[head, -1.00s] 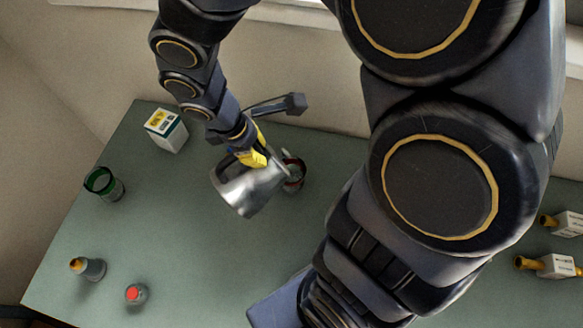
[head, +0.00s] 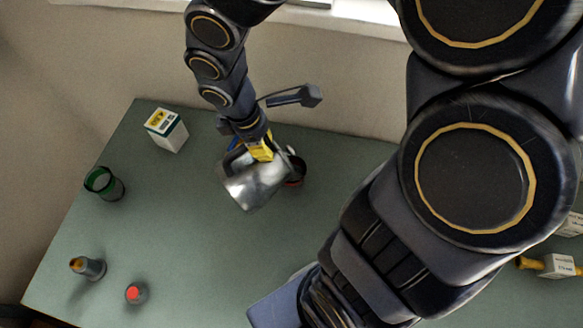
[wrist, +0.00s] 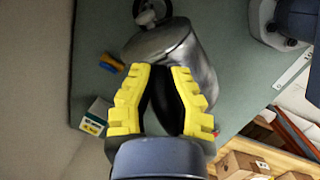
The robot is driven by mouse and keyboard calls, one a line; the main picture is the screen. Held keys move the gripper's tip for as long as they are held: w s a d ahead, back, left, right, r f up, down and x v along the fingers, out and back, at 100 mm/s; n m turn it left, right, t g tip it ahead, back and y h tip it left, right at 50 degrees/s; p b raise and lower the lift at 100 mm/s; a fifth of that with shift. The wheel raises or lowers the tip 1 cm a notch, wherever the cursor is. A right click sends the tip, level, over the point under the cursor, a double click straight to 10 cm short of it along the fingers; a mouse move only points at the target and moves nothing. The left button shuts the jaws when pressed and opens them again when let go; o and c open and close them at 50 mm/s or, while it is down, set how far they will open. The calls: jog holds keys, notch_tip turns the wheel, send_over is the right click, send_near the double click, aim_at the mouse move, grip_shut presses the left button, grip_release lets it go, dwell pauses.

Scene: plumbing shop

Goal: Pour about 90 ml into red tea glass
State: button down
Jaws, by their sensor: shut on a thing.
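A shiny metal pitcher (head: 255,186) is tilted above the table, with its mouth end toward the red tea glass. My gripper (head: 262,150) is shut on it near its upper back side. The wrist view shows the pitcher (wrist: 190,55) just beyond the yellow fingers (wrist: 160,74). The red tea glass (head: 298,172) stands right beside the pitcher's right end, and the pitcher hides most of it. No stream and no liquid level in the glass can be made out.
A green glass (head: 103,184) stands at the left. A white and green box (head: 167,131) sits at the back left.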

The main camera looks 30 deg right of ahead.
aim_at(243, 165)
jog(key=shift+d, duration=0.25)
jog(key=a, duration=0.1)
jog(key=a+h, duration=0.1)
jog(key=a, duration=0.1)
jog(key=shift+s+a+f+h, duration=0.1)
jog(key=shift+f+h, duration=0.2)
jog(key=shift+f, duration=0.1)
jog(key=shift+a+f+h, duration=0.6)
jog(key=shift+a+h, duration=0.35)
jog(key=shift+h, duration=0.05)
jog(key=shift+a+f+h, duration=0.8)
jog(key=shift+h, duration=0.4)
